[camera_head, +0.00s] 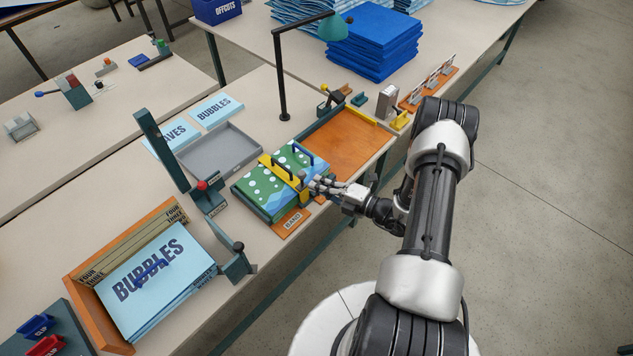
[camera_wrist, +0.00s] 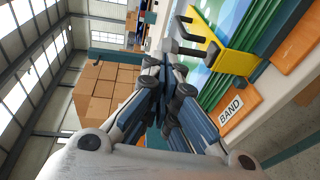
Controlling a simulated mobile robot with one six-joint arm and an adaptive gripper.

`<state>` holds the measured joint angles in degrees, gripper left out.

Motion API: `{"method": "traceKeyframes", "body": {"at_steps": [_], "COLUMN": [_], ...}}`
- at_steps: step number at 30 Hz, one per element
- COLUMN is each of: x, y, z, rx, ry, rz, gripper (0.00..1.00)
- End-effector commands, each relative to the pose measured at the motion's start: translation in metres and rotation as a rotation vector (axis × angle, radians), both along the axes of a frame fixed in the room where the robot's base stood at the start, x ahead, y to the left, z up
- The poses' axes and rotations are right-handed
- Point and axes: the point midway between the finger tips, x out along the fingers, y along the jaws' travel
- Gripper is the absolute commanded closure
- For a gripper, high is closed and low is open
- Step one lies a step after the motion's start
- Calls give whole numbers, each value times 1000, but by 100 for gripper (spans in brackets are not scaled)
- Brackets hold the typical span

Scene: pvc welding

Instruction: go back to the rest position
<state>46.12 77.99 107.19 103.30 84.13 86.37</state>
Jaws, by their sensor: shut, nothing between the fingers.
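My gripper (camera_head: 322,186) is shut and empty at the near edge of the bench, at the right side of a green and blue packet stack with white dots (camera_head: 268,187). A yellow bracket with dark handles (camera_head: 282,170) lies across the stack. In the wrist view my closed fingers (camera_wrist: 160,65) point toward the yellow bracket (camera_wrist: 222,52), with the orange BAND plate (camera_wrist: 230,112) to their right. I cannot tell whether the fingertips touch the bracket.
An orange tray (camera_head: 350,145) lies behind my gripper and a grey tray (camera_head: 218,150) beyond the stack. A lamp (camera_head: 281,75) stands at the back. An orange box (camera_head: 110,310) holds BUBBLES sheets (camera_head: 155,280) at lower left. The floor (camera_head: 560,200) at right is clear.

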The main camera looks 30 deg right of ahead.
Motion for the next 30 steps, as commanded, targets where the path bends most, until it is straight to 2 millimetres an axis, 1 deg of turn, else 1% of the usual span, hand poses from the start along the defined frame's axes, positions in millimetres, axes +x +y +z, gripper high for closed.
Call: {"method": "traceKeyframes", "body": {"at_steps": [3,6,9,13,18,26,28,29,30], "x": [-25,-44,-60,-76,-84,-85,-82,-80,-77], "y": [-17,-28,-38,-47,-51,-51,-47,-44,-37], "z": [8,13,16,20,21,23,30,36,46], "rx": [0,1,1,0,0,-7,-39,-63,-106], "ry": [-1,0,0,0,0,-3,-18,-29,-49], "rz": [-8,-7,-6,-3,-1,7,40,65,111], "gripper": [100,100,100,100,100,100,100,100,100]}}
